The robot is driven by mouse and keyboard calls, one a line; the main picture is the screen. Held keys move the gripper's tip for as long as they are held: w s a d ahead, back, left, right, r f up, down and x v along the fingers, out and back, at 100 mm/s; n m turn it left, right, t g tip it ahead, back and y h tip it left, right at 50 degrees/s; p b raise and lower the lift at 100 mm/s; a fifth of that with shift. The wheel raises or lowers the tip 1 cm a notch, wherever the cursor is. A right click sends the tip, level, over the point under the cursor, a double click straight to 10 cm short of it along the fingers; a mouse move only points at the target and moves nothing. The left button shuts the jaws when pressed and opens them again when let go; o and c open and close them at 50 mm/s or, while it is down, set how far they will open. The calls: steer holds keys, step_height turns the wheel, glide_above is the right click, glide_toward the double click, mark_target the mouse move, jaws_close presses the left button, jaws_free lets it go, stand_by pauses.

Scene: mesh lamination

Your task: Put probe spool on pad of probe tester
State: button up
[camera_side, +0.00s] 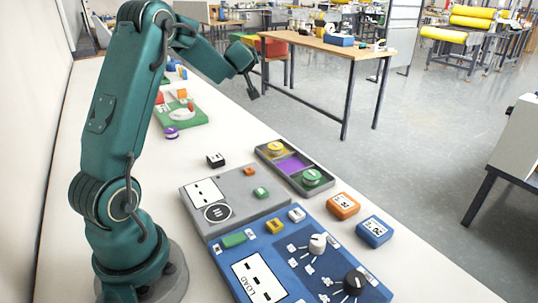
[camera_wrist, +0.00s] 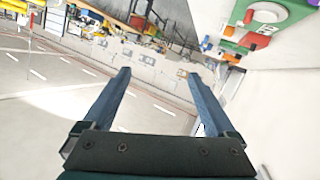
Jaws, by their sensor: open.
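My gripper (camera_side: 253,92) is raised above the far part of the bench, beyond its right edge, and touches nothing. In the wrist view its two fingers (camera_wrist: 160,78) are wide apart with nothing between them. A small purple-and-white spool (camera_side: 172,133) lies on the white bench by a green board (camera_side: 190,120). A dark tray (camera_side: 291,174) holds a yellow round piece (camera_side: 275,148), a purple pad (camera_side: 292,165) and a green round piece (camera_side: 312,178). A grey device (camera_side: 238,198) stands beside the tray. No readable label tells which is the probe spool or probe tester.
A blue panel (camera_side: 300,265) with knobs stands at the front. The green board (camera_wrist: 275,15) shows upper right in the wrist view.

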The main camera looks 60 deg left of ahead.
steer(key=s+a+f+n+g, duration=0.3)
steer(key=s+a+f+g, duration=0.2)
steer(key=s+a+f, duration=0.25)
steer(key=n+g+h, duration=0.1)
steer(key=n+g, duration=0.1)
steer(key=g, duration=0.2)
glide_toward(172, 131)
steer(key=x, duration=0.4)
steer(key=shift+w+a+f, duration=0.1)
steer(key=shift+a+f, duration=0.15)
steer(key=shift+a, duration=0.1)
steer(key=shift+x, duration=2.5)
steer(key=shift+r, duration=0.1)
jaws_close()
